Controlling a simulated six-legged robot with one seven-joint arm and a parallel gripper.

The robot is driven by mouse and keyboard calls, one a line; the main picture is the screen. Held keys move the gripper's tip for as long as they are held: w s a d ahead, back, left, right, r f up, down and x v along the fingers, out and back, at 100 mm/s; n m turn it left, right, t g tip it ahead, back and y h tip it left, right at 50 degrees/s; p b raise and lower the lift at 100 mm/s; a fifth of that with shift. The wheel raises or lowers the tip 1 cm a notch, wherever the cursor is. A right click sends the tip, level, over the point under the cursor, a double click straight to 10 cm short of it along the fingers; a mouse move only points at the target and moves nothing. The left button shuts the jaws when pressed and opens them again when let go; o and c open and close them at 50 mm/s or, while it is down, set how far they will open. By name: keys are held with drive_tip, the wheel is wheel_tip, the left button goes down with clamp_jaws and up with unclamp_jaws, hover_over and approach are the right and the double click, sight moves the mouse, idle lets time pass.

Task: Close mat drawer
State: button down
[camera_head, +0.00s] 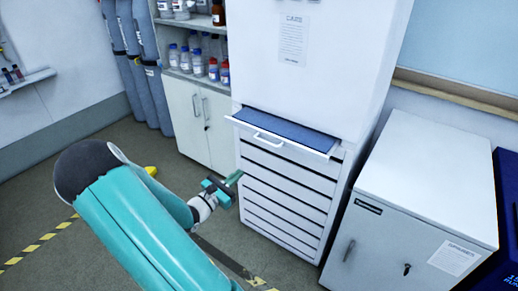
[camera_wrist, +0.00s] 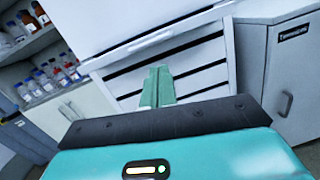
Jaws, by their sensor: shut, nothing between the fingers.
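The mat drawer (camera_head: 285,133) is the top drawer of a tall white cabinet. It stands pulled out, with a blue mat inside and a white handle on its front. In the wrist view the drawer's white front and handle (camera_wrist: 150,42) show at the top, above several shut drawers. My gripper (camera_head: 234,179) is in front of the cabinet, left of and below the open drawer. Its green fingers (camera_wrist: 157,85) are together and empty, pointing towards the drawer stack. I cannot tell whether the fingertips touch a drawer front.
Several shut drawers (camera_head: 285,190) lie below the open one. A low white cabinet (camera_head: 410,205) stands to the right. Shelves of bottles (camera_head: 197,62) stand above a white cupboard (camera_head: 200,120) at the left. Grey cylinders (camera_head: 150,80) stand further left. Floor is clear in front.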

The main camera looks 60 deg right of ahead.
drive_tip(key=d+f+n+t+h, duration=0.1)
drive_tip(key=d+f+n+t, duration=0.1)
drive_tip(key=n, duration=0.1)
approach(279, 129)
drive_tip(key=a, duration=0.3)
drive_tip(key=shift+w+r, duration=0.15)
drive_tip(key=shift+w, duration=0.25)
drive_tip(key=x, duration=0.4)
drive_tip(key=f+x, duration=0.1)
drive_tip(key=x, duration=0.3)
drive_tip(key=f+x, duration=0.1)
drive_tip(key=x, duration=0.3)
drive_tip(key=shift+s+d, duration=0.1)
drive_tip(key=shift+d, duration=0.25)
drive_tip(key=shift+d+r, duration=0.15)
drive_tip(key=shift+r, duration=0.05)
drive_tip(key=shift+s, duration=0.15)
